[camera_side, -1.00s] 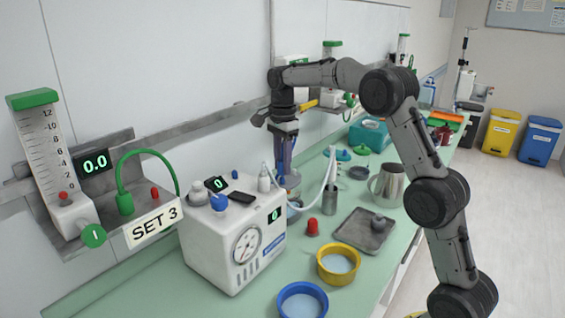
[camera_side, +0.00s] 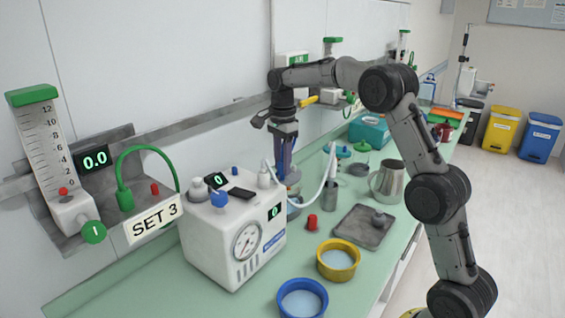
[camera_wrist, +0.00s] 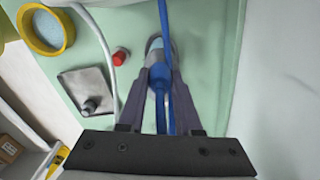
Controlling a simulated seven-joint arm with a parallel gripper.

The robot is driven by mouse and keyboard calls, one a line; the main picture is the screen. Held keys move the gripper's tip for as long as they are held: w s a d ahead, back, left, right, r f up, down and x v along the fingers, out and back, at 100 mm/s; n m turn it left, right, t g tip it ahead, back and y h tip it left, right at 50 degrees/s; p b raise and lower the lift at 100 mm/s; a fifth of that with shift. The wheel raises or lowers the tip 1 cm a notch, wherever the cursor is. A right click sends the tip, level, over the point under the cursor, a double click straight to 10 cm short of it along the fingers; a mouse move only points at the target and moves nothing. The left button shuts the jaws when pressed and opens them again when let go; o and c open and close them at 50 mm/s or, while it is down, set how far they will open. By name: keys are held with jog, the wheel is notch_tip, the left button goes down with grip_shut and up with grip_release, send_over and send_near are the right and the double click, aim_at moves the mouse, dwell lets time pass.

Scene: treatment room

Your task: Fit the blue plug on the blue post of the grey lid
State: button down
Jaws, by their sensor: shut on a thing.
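My gripper (camera_wrist: 160,78) is shut on the blue plug (camera_wrist: 159,82), which has a blue tube attached. In the side view my gripper (camera_side: 286,172) points down behind the white machine, with blue showing between its fingers. A grey round top (camera_side: 292,180), which looks like the grey lid, is just under the fingertips. A pale, clear part (camera_wrist: 154,56) shows just beyond the plug in the wrist view. The fingers and plug hide the blue post, so I cannot tell whether the plug touches it.
The white machine (camera_side: 232,240) stands in front of my gripper. A white tube (camera_side: 327,178) loops beside it.

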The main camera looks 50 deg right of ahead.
jog(key=shift+f, duration=0.9)
dwell(0.8)
jog(key=c, duration=0.5)
grip_release()
jog(key=shift+r, duration=0.1)
jog(key=shift+r, duration=3.4)
jog(key=shift+a, duration=0.1)
